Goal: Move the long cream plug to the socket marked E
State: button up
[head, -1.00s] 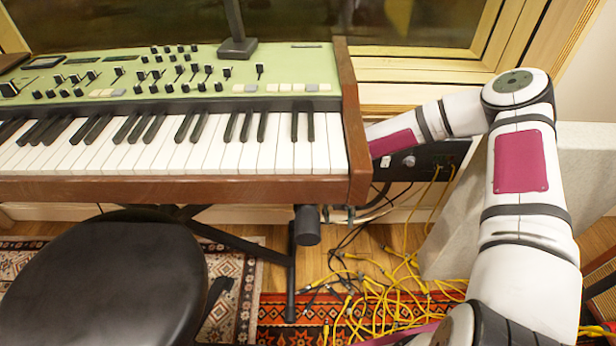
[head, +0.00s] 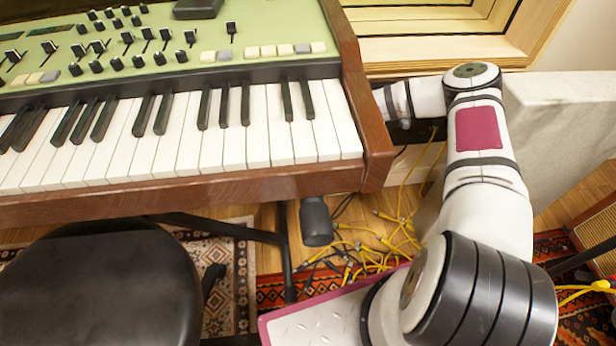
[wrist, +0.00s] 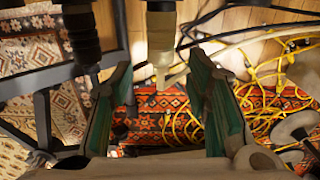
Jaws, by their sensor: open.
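In the wrist view a long cream piece (wrist: 160,45), which looks like the long cream plug, stands at the top middle with a dark part at its upper end. My gripper (wrist: 160,72) is open, its green-padded fingers to the left and right of the cream piece with gaps on both sides. I cannot tell whether the piece is seated in a socket. In the head view my gripper is hidden behind the keyboard. Part of a dark wall panel (head: 420,131) shows beside my arm; no socket letter, E included, can be read.
The keyboard (head: 250,180) overhangs on the left, with a black stool (head: 95,285) before it and a stand leg (head: 285,250) under it. Yellow cables (head: 385,245) lie tangled on the floor. A pale slab (head: 560,120) stands to the right of my arm.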

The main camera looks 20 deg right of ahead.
jog(key=shift+f, duration=0.5)
grip_shut()
dwell(0.3)
